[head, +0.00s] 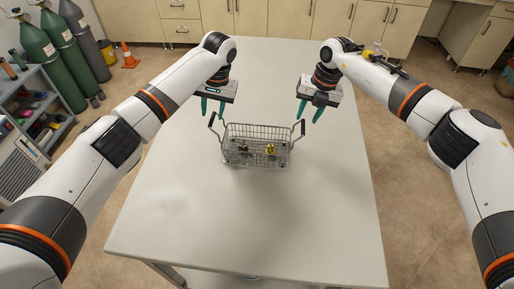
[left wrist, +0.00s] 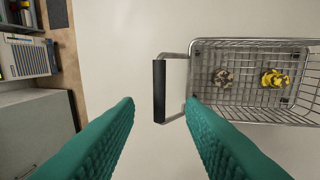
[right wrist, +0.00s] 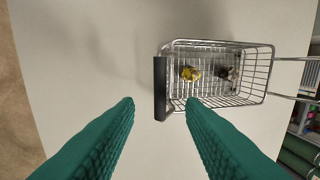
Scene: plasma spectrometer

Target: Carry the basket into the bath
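A wire basket (head: 256,130) stands on the white table, with a dark grip handle at each end. Inside lie a yellow part (left wrist: 274,78) and a grey-brown part (left wrist: 223,77). My left gripper (head: 212,112) is open above the basket's left end; in the left wrist view the left handle (left wrist: 159,90) appears between its teal fingertips. My right gripper (head: 309,115) is open above the right end; in the right wrist view the right handle (right wrist: 160,88) appears between its fingertips. Neither gripper visibly holds a handle. I cannot make out a bath in any view.
The white table (head: 290,225) is clear around the basket. Cabinets (head: 275,18) line the back. Green gas cylinders (head: 52,65), an orange cone (head: 129,57) and a shelf unit (head: 35,110) stand on the left.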

